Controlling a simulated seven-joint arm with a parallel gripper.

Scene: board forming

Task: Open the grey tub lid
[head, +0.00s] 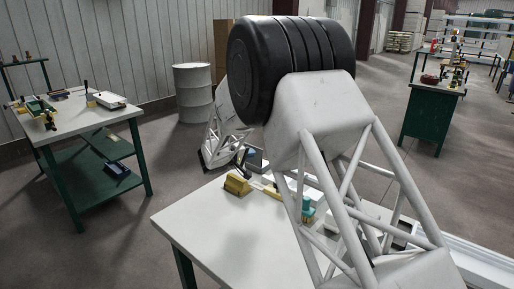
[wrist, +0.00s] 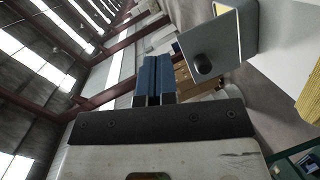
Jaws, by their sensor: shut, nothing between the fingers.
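A grey box-like tub (wrist: 240,32) stands on the white table at the upper right of the wrist view. A flat grey panel with a dark round knob (wrist: 205,64) faces my gripper; it looks like the lid, but I cannot tell how far it is open. In the head view a small grey tub (head: 259,165) shows at the table's far edge, partly hidden by my arm. My gripper (wrist: 156,82) has blue fingers, pressed together and empty. In the wrist view they are left of the knob and appear apart from it.
A yellow block (head: 237,185) sits on the white table (head: 215,225) near the tub; its edge shows in the wrist view (wrist: 310,97). A teal item (head: 308,208) and other pieces stand behind my arm. The table's front left is clear.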

